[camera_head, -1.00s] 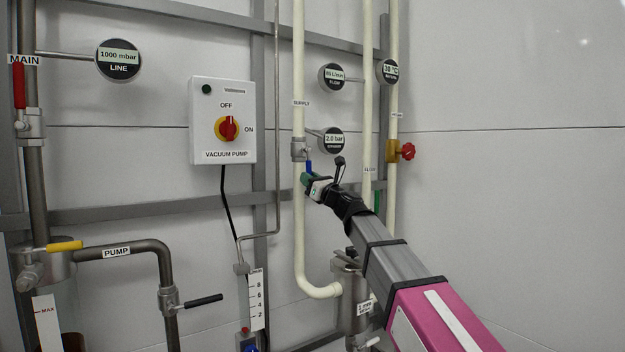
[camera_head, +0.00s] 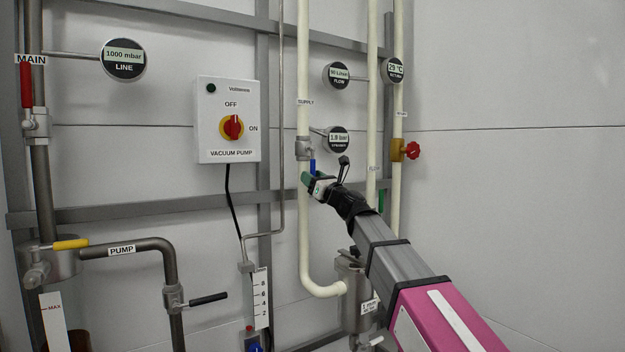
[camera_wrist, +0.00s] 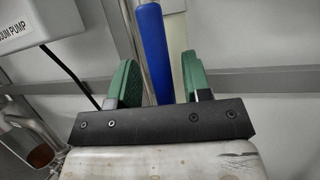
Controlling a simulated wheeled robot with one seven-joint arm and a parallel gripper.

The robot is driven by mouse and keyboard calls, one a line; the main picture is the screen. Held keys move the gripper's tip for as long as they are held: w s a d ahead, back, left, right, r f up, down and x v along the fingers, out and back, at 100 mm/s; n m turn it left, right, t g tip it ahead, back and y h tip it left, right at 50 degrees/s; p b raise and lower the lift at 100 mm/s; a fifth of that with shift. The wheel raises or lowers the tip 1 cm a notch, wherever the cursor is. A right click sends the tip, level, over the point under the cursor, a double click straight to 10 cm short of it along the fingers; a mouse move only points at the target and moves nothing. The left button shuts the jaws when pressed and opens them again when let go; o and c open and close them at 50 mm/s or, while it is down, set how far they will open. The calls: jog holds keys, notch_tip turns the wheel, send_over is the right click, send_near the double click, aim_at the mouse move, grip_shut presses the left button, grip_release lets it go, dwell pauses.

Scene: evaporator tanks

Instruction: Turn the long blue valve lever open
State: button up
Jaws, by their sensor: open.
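The long blue valve lever (camera_head: 312,167) hangs down from a metal valve (camera_head: 303,148) on the cream SUPPLY pipe in the head view. In the wrist view the blue lever (camera_wrist: 153,50) runs upright between two green fingers. My gripper (camera_head: 308,181) is at the lever's lower part. It also shows in the wrist view (camera_wrist: 158,85), open, with visible gaps between the lever and both fingers. The lever's lower end is hidden behind the gripper's black bar in the wrist view.
A gauge reading about 1.9 bar (camera_head: 338,139) sits right of the valve. The vacuum pump switch box (camera_head: 228,120) is to the left. A cream pipe (camera_head: 372,95) and a red-handled valve (camera_head: 412,150) stand to the right. Grey rails cross the wall.

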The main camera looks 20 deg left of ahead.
jog(key=v, duration=1)
jog(key=shift+s+d, duration=0.25)
jog(key=shift+d, duration=0.05)
jog(key=shift+f, duration=0.15)
